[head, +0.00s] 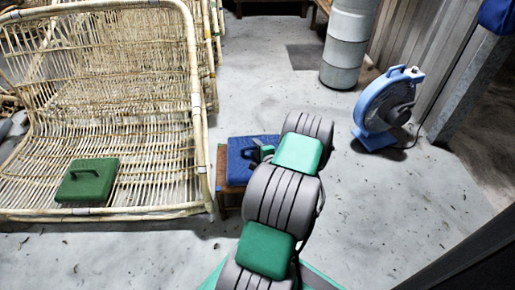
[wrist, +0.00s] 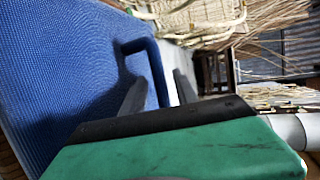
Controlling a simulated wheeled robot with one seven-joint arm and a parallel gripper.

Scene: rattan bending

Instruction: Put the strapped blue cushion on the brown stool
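The blue cushion (head: 238,165) lies on the brown stool (head: 221,182) beside the rattan seat, its right part hidden by my arm. In the wrist view the cushion (wrist: 60,70) fills the left side, with its blue strap (wrist: 155,68) standing out from its face. My gripper (wrist: 160,90) is open at the strap, one finger on each side of it; I cannot tell if either touches it. In the head view my gripper (head: 262,153) is small and dark over the cushion.
A rattan seat (head: 110,130) with a green strapped cushion (head: 86,182) on it stands at the left. A blue fan (head: 385,108) and a grey cylindrical column (head: 348,45) stand at the right.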

